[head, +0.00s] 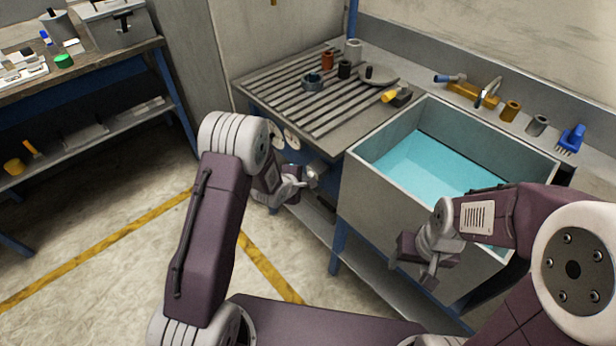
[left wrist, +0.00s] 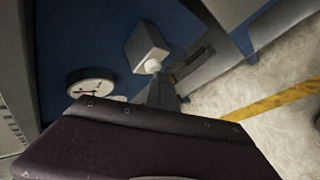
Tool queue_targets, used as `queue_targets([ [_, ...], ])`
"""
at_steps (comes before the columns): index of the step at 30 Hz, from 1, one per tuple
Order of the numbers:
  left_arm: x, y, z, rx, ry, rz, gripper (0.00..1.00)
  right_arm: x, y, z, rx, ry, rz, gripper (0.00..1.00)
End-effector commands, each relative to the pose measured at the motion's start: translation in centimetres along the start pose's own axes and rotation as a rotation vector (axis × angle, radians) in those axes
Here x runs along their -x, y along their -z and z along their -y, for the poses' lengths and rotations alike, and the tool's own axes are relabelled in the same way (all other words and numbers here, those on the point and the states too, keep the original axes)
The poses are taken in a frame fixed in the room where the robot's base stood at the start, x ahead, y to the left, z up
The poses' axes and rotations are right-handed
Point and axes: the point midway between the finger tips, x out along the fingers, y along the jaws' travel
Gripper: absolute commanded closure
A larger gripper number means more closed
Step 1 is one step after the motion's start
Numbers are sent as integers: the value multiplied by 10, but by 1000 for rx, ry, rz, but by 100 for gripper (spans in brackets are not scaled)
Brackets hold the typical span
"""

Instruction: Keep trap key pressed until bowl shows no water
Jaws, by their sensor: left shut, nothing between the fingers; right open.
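The sink bowl (head: 372,160) is a grey rectangular basin on the right, with turquoise water (head: 430,168) covering its floor. My left gripper (head: 311,176) is shut and empty, in front of the bench side below the drainboard and left of the bowl. In the left wrist view, a pale box (left wrist: 147,46) with a round white knob (left wrist: 152,66) is on a blue panel, close to grey parts of my gripper; contact cannot be told. I cannot tell whether this is the trap key. My right gripper (head: 428,268) is open and empty before the bowl's front wall.
Two round dials (head: 292,139) are on the bench front; one dial (left wrist: 91,83) shows in the left wrist view. A slatted drainboard (head: 300,110) holds small cylinders and a yellow-handled item (head: 390,96). Tools line the bowl's back ledge. A side bench (head: 85,75) stands left.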

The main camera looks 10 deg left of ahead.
Motion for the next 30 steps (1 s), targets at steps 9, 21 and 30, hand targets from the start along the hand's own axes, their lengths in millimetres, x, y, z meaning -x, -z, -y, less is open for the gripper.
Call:
queue_targets([
  [9,8,6,5,0,-1,-1,100,3,0,0,0,0,0,41],
  [21,13,10,9,0,-1,0,100,4,0,0,0,0,0,41],
  [30,31,22,22,1,1,-1,100,8,1,0,0,0,0,41],
])
